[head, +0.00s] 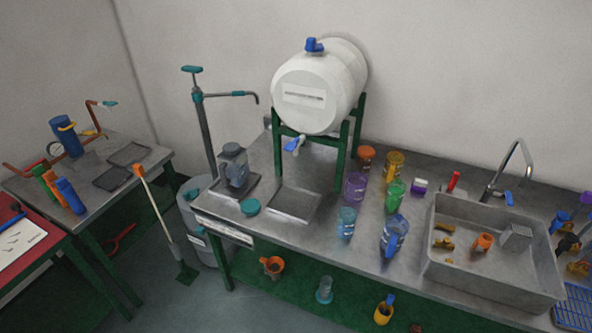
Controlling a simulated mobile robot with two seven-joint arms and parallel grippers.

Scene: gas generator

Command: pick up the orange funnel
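An orange, funnel-like piece (272,265) sits on the green lower shelf under the long metal table, near its left end. It has a wide top with a dark opening; its lower part is too small to make out. Another small orange piece (483,242) lies inside the sink, and I cannot tell its exact shape. Neither of my grippers is in view.
The long metal table (315,232) holds a white barrel (312,95) on a green stand, several coloured jugs and a sink (490,284). A clear cylinder (324,290) and a yellow container (383,310) share the lower shelf. Grey floor (200,300) is open at front left.

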